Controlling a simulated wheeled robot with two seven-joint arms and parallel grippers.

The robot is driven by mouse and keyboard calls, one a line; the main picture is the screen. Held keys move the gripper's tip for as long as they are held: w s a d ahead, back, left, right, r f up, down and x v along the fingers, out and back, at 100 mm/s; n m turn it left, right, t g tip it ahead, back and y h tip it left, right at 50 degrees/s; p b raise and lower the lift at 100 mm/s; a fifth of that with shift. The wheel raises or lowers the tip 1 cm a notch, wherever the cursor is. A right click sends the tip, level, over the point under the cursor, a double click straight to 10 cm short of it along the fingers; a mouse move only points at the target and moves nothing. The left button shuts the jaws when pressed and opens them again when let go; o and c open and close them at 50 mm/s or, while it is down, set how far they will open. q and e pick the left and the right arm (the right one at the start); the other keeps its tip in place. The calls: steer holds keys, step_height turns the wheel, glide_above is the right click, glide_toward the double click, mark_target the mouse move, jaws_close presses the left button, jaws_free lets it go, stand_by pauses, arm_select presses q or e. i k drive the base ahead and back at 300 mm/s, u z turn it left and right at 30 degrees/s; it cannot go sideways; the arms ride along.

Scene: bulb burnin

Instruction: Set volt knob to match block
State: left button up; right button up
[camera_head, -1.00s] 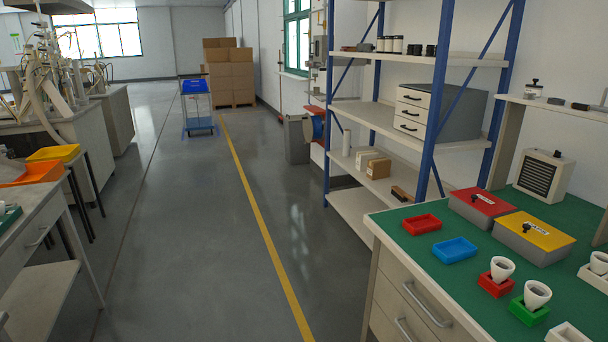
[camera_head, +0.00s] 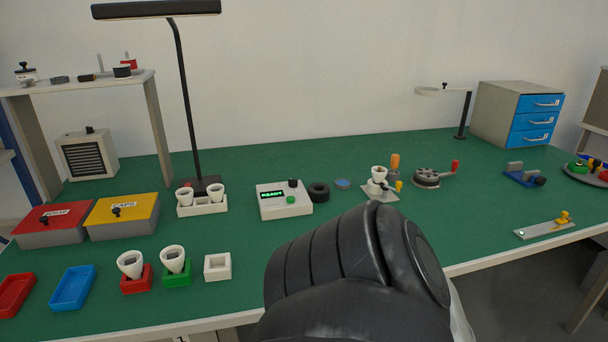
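A small white control box (camera_head: 272,210) stands on the green workbench, with a lit green display reading READY. A black knob (camera_head: 293,184) and a green button (camera_head: 290,199) are on its top; the knob's setting is too small to read. A red block (camera_head: 135,283) and a green block (camera_head: 178,275) each hold a white bulb, left of the box and nearer me. A white block (camera_head: 217,267) with an empty square recess sits beside them. Neither gripper is in view; only a dark link of my arm shows at the bottom middle.
Red and blue trays (camera_head: 72,289) lie at the front left, below two lidded boxes (camera_head: 124,216). A lamp (camera_head: 187,110) stands behind a white bulb rack (camera_head: 202,207). A black ring (camera_head: 318,192) lies right of the control box. The bench's back middle is clear.

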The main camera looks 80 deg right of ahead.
mark_target(293, 184)
steer(key=z, duration=2.75)
